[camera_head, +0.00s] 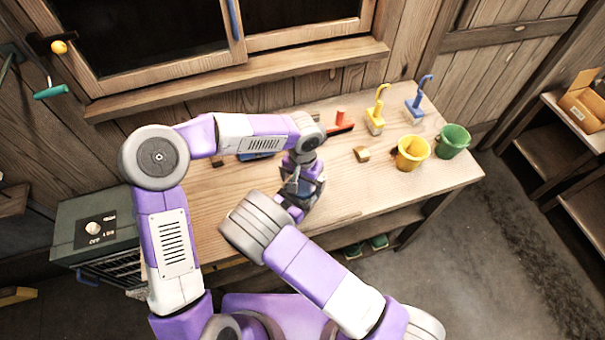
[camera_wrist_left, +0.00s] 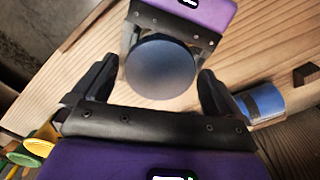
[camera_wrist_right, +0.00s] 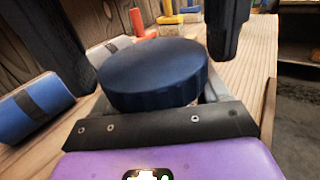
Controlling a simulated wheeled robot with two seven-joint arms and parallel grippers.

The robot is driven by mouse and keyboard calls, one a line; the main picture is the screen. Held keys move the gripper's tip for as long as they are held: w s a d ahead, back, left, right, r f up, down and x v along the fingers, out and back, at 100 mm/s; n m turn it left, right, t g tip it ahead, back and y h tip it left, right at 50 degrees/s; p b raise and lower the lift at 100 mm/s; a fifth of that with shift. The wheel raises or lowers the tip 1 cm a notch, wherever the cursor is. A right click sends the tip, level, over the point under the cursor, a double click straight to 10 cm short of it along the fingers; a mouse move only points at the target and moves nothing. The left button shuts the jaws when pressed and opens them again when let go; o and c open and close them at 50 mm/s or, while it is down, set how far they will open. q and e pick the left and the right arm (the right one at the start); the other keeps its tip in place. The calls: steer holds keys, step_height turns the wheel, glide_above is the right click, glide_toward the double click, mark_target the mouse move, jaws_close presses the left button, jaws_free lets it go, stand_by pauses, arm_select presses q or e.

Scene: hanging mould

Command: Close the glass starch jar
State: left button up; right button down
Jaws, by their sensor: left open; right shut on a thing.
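A round dark blue lid (camera_wrist_left: 160,68) lies level between the spread fingers of my left gripper (camera_wrist_left: 155,90). The lid also shows in the right wrist view (camera_wrist_right: 152,78), with a left-gripper finger on each side and small gaps to it. My left gripper (camera_head: 301,178) is open and comes down from above. My right gripper (camera_head: 288,207) is shut below the lid, on what appears to be the glass jar; the lid hides most of the jar and the fingertips. I cannot tell whether the lid is seated tightly.
On the wooden table (camera_head: 335,195), a blue cylinder (camera_wrist_right: 35,105) lies near the jar. The table's front right is clear.

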arm_select(q)
steer(key=shift+f, duration=0.15)
steer(key=shift+c, duration=0.2)
steer(key=c, duration=1)
steer(key=m, duration=0.6)
steer(key=shift+m, duration=0.4)
steer(key=shift+c, duration=0.2)
steer(key=o, duration=1.1)
steer(key=shift+r, duration=2.3)
